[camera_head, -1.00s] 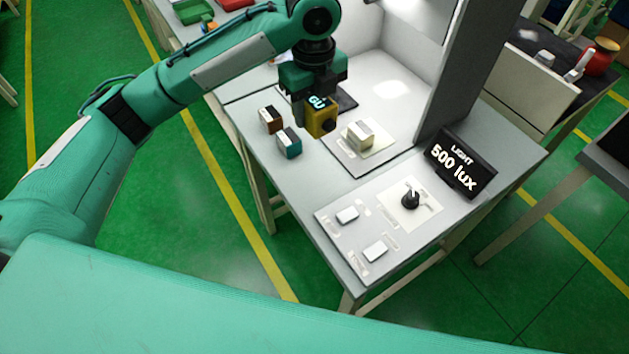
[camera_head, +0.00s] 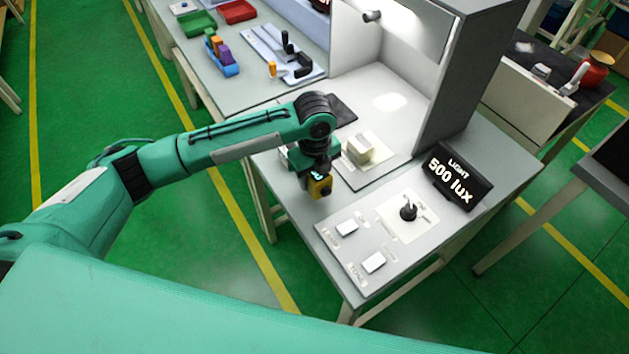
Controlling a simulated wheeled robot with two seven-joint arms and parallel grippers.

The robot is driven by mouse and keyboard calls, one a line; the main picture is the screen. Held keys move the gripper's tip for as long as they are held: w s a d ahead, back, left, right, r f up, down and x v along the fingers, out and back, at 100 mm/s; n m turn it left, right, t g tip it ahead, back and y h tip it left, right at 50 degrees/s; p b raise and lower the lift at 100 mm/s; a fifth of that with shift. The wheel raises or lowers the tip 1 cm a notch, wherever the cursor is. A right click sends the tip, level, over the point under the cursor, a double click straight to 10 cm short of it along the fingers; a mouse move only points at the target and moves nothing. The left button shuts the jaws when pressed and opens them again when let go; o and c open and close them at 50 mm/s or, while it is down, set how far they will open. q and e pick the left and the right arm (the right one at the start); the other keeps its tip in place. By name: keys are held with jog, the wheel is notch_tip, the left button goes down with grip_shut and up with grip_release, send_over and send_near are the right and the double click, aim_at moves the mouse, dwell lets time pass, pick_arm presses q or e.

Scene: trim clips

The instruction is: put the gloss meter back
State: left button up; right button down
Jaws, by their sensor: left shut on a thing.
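The gloss meter, a yellow block (camera_head: 321,188) with a dark round knob and a small lit display, is held below my left gripper (camera_head: 318,173). The gripper is shut on it and points down over the left part of the inspection table (camera_head: 300,205). I cannot tell whether the meter's underside touches the table. My left forearm and wrist cover the place where the brown and teal blocks stood earlier. My right gripper is not in view.
A pale block (camera_head: 359,150) sits on a plate in the white light booth (camera_head: 385,75), right of the gripper. A control panel (camera_head: 345,255) with a knob (camera_head: 408,211) and the "500 lux" display (camera_head: 455,178) stand nearer right. Trays (camera_head: 238,12) lie on the back bench.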

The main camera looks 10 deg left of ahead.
pick_arm(q)
jog(key=shift+f, duration=1.65)
jog(key=o, duration=1.1)
jog(key=shift+f, duration=0.15)
jog(key=shift+r, duration=0.4)
notch_tip(320, 180, up, 10)
jog(key=shift+r+b, duration=0.25)
jog(key=shift+b, duration=0.8)
jog(key=shift+r, duration=0.5)
